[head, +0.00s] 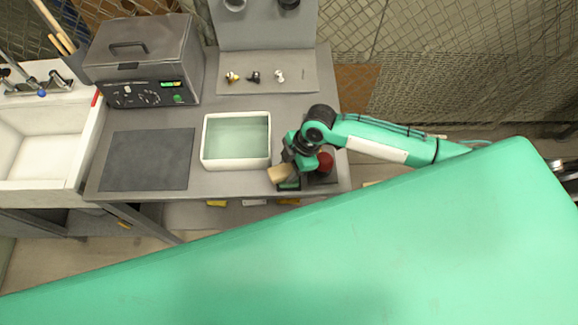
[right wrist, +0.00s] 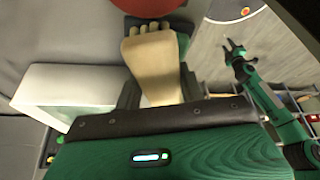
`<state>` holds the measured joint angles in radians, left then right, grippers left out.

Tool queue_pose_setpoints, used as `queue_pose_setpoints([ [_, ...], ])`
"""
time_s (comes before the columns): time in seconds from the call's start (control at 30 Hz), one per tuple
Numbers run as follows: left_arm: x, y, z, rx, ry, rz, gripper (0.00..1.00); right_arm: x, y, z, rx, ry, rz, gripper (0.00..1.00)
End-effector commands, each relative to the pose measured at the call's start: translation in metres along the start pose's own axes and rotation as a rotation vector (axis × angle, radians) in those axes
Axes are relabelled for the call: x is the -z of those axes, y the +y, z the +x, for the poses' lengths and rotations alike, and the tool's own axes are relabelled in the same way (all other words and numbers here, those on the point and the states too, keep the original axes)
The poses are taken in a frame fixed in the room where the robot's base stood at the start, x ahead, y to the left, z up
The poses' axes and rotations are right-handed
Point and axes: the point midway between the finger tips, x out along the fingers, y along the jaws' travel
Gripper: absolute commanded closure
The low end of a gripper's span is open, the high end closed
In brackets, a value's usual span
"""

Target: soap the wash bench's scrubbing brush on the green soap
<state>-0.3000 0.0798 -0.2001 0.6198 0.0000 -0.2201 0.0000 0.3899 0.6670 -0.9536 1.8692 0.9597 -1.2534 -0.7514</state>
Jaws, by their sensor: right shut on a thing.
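The scrubbing brush (head: 279,173), pale wood, is held in my right gripper (head: 288,157) near the bench's front right. In the right wrist view the brush (right wrist: 152,65) lies between the fingers, its far end over a dark dish. The green soap (head: 290,184) shows partly beside the brush in the head view, in a dark dish. The brush is over or against the soap; I cannot tell whether they touch. My left gripper (right wrist: 234,47) shows small in the right wrist view, fingers apart and empty, away from the bench.
A white basin (head: 205,157) of pale water stands left of my right gripper. A red round thing (head: 325,164) sits close on its right. A white sink (head: 35,140) is at left.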

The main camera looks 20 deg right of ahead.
Motion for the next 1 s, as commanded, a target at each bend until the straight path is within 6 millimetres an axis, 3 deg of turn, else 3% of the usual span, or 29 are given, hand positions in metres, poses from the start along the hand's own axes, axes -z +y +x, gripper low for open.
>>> queue_pose_setpoints([
  [1.0,-0.0002,0.0000,0.0027,0.000,0.000,0.000,0.64,-0.0026,-0.0001,0.0067,0.000,0.000,0.000,0.79],
])
